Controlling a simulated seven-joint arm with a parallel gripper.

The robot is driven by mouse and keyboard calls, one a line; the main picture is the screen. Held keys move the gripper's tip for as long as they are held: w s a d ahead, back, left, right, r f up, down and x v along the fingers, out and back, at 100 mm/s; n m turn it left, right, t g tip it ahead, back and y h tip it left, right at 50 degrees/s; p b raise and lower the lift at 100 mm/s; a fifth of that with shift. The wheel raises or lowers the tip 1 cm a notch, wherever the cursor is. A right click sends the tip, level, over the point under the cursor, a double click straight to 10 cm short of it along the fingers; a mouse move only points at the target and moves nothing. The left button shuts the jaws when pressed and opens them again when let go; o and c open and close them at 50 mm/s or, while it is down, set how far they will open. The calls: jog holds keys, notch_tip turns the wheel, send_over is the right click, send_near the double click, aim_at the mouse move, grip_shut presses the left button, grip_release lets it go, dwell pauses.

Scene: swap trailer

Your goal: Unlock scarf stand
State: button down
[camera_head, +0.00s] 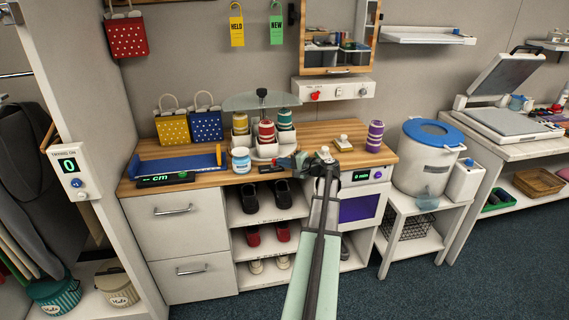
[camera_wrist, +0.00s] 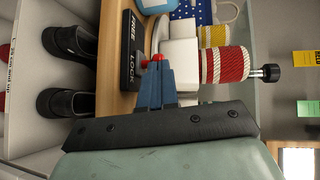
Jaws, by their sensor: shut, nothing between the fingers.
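The scarf stand holds several rolled scarves in white cups (camera_head: 265,150) under a clear disc (camera_head: 262,101) with a black knob (camera_wrist: 272,73). A red-and-white roll (camera_wrist: 222,65) is nearest in the wrist view. A black plate (camera_wrist: 131,50) marked FREE and LOCK sits at the stand's base; it also shows in the head view (camera_head: 270,170).
A small white object (camera_head: 343,142) and a purple roll (camera_head: 375,136) stand to the right. Shoes (camera_head: 283,194) fill the shelves below.

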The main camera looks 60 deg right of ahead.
jog(key=shift+w+a, duration=1.25)
jog(key=shift+a, duration=0.05)
jog(key=s+r, duration=0.2)
jog(key=s, duration=1.2)
jog(key=shift+d+r, duration=0.15)
jog(key=shift+r, duration=0.15)
